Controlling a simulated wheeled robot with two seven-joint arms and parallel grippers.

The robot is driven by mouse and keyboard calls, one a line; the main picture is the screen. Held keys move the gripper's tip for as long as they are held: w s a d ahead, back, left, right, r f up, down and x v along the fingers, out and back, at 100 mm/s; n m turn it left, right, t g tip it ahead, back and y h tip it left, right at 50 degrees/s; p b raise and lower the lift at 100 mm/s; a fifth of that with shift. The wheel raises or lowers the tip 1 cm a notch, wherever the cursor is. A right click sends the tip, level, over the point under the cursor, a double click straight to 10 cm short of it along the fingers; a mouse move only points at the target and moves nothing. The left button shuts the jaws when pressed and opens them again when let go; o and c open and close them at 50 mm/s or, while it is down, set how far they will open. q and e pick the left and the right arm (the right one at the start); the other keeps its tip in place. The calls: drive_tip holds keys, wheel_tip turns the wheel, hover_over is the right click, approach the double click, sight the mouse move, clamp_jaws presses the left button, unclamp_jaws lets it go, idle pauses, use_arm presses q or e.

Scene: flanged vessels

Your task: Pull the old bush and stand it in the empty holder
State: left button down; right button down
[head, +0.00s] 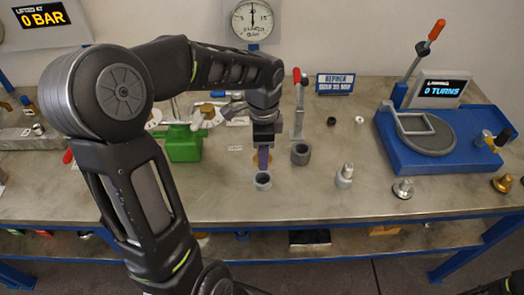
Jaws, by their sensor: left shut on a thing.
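My left gripper (264,140) points down over the middle of the bench. It is shut on a narrow purple-grey piece (263,157), which I take for the old bush; the jaws hide much of it. The piece's lower end is just behind a grey open-topped cup (262,181); I cannot tell whether they touch. A brass-coloured ring (255,162) shows partly behind the piece. A second, darker open-topped cup (300,154) stands to the right; I cannot tell which cup is the empty holder. My right gripper is not in view.
A grey stepped part (344,175) and a silver flanged part (403,188) stand at the right. A blue fixture (445,155) with a red-handled lever is further right. A green block (184,143) is at the left.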

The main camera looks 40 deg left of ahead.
use_arm(q)
drive_tip(key=shift+f+b, duration=1.8)
drive_tip(key=shift+f, duration=0.75)
drive_tip(key=shift+r, duration=0.1)
drive_tip(key=shift+f, duration=0.2)
drive_tip(key=shift+f+b, duration=1)
drive_tip(key=shift+f, duration=0.35)
drive_tip(key=c, duration=0.6)
unclamp_jaws()
wheel_tip(320, 180, up, 8)
drive_tip(key=shift+f, duration=0.1)
